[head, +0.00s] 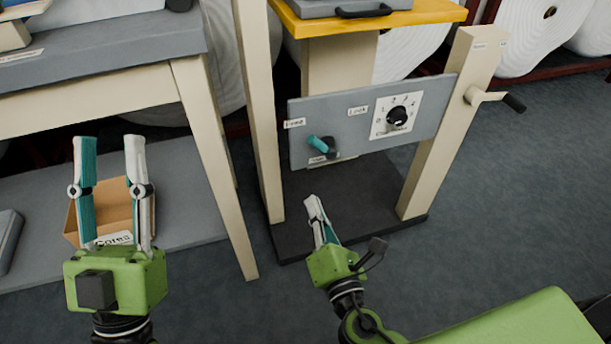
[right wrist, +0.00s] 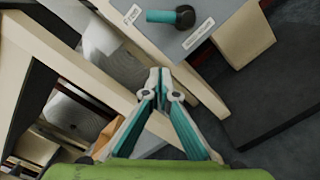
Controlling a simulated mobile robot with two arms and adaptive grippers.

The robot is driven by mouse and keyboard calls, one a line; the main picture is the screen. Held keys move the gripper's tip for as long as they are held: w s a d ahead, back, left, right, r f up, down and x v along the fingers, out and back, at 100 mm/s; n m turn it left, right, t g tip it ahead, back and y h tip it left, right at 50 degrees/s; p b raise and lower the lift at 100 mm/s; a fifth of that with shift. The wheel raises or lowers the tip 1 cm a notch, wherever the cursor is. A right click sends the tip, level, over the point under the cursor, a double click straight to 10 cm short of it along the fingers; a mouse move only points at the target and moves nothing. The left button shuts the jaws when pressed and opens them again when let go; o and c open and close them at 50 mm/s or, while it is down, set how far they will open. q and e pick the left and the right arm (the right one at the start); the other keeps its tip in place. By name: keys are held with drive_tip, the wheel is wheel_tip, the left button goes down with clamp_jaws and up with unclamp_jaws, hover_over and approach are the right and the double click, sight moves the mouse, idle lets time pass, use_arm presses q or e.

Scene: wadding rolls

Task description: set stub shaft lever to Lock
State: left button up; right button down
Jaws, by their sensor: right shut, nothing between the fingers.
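The stub shaft lever (head: 318,143) has a teal handle and a dark hub, low on the left side of a grey panel (head: 345,132). Its handle points up and left, toward the left label, which reads Free in the right wrist view; the Lock label (head: 357,110) is up and to the right. The lever also shows at the top of the right wrist view (right wrist: 165,16). My right gripper (head: 311,198) is shut and empty, below the lever and apart from it; its closed tips show in the wrist view (right wrist: 160,72). My left gripper (head: 110,140) is open and empty at the left.
A white dial plate with a black knob (head: 397,117) sits right of the lever. A crank handle (head: 495,98) sticks out from the right post. A table leg (head: 215,165) and a cardboard box (head: 85,222) are at the left. Open floor lies at the right.

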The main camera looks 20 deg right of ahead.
sight(321, 144)
use_arm(q)
drive_tip(key=shift+s+r, duration=0.2)
drive_tip(key=shift+s, duration=0.05)
use_arm(e)
drive_tip(key=shift+r, duration=0.2)
